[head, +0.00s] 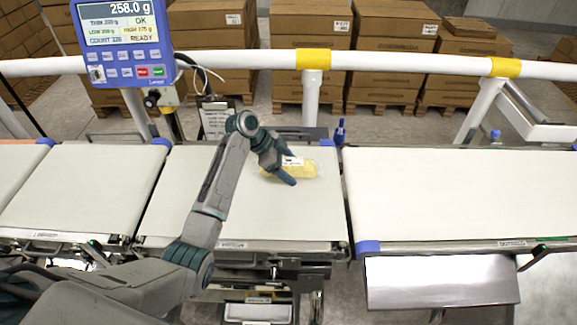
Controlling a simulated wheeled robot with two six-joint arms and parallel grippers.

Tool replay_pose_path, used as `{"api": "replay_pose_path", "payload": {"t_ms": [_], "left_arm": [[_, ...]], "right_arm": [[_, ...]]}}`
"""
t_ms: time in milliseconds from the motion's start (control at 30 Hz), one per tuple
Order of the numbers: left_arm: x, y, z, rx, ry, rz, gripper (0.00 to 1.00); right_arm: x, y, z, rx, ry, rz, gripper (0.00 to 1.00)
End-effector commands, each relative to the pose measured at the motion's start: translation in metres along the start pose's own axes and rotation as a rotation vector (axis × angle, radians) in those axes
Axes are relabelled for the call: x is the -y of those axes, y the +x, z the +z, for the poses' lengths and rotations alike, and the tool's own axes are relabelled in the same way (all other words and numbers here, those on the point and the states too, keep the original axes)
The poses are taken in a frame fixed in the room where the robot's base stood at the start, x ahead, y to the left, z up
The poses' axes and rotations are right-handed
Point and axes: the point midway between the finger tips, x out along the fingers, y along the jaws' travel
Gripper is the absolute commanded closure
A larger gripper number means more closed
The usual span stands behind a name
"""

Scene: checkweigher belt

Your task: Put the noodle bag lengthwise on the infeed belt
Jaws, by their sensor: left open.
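The noodle bag (304,170) is a clear bag with yellow contents and a white label. It lies on the middle belt section (300,215), toward its far side, with its long side roughly left to right. My left gripper (289,172) is open and low at the bag's left part, its fingers overlapping the bag in the picture. I cannot tell whether the fingers touch it. Part of the bag is hidden behind the gripper. My right gripper is not in view.
More belt sections lie left (75,190) and right (440,190), with gaps between. A blue display (125,40) reads 258.0 g, OK and READY. A white rail (390,62) runs behind the belts, with stacked cartons (393,55) beyond. A steel chute (440,282) hangs at front right.

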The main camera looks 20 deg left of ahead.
Motion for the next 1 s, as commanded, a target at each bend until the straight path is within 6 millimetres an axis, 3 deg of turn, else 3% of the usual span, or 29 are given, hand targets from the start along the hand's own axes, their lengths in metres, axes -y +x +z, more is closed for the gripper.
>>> {"api": "replay_pose_path", "payload": {"t_ms": [100,400,767,1000], "left_arm": [[0.0,0.0,0.0,0.0,0.0,0.0,0.23],[0.0,0.0,0.0,0.0,0.0,0.0,0.79],[0.0,-0.003,-0.002,-0.001,0.001,-0.001,0.8],[0.001,-0.021,-0.017,-0.002,0.004,-0.005,0.8]], "right_arm": [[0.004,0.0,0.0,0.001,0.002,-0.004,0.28],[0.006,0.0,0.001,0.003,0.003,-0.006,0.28],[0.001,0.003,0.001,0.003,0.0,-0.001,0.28],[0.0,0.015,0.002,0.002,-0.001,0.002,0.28]]}}
